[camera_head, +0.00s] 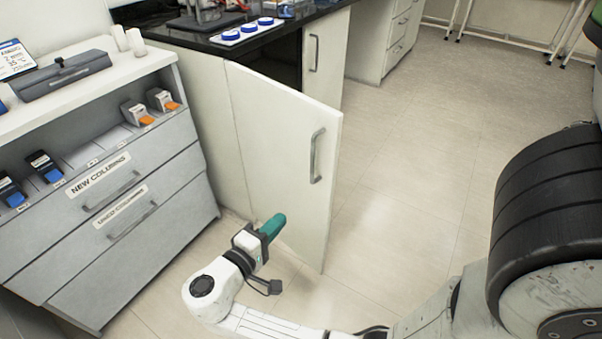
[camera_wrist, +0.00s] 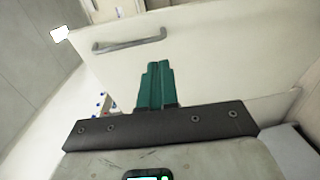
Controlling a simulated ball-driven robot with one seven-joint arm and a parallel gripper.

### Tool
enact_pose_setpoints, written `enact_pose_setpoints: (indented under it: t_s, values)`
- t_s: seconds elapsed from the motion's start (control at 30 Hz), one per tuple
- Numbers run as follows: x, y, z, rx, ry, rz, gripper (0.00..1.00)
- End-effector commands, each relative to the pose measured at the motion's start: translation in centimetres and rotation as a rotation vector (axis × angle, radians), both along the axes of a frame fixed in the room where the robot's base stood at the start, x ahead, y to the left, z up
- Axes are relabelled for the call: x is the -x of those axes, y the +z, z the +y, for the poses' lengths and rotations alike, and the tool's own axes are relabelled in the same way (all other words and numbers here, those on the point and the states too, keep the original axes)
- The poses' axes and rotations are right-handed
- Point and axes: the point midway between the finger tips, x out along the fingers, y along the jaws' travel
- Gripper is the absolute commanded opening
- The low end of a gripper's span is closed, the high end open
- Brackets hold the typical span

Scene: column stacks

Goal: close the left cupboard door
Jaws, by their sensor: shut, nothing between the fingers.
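The left cupboard door (camera_head: 280,140) is a white panel standing open, swung out from the dark-topped bench. Its grey bar handle (camera_head: 316,155) is near its free edge, on the face towards me. My gripper (camera_head: 279,220) has teal fingers, is shut and empty, and is low in front of that face, left of and below the handle. In the wrist view the closed fingertips (camera_wrist: 158,66) point at the door (camera_wrist: 220,55), with the handle (camera_wrist: 130,44) beyond them to the upper left. I cannot tell whether the fingertips touch the door.
A grey drawer unit (camera_head: 130,190) labelled for columns stands left of my gripper. The bench top (camera_head: 225,45) holds a white strip with blue round items (camera_head: 248,28). Another cupboard door with a handle (camera_head: 313,52) is behind the open door. The tiled floor (camera_head: 410,190) to the right is clear.

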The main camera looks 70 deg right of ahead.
Motion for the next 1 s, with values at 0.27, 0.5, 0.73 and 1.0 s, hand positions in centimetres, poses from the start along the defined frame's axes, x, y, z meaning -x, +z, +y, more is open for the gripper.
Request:
enact_pose_setpoints:
  t_s: [0.27,0.5,0.73,1.0]
  values:
    - [-0.6,1.6,-0.8,0.079,0.004,0.015,0.00]
    - [0.5,1.5,-4.8,0.076,0.002,0.015,0.00]
    - [1.6,1.5,-9.2,0.077,0.003,0.014,0.00]
    - [2.4,1.5,-12.6,0.076,0.005,0.013,0.00]
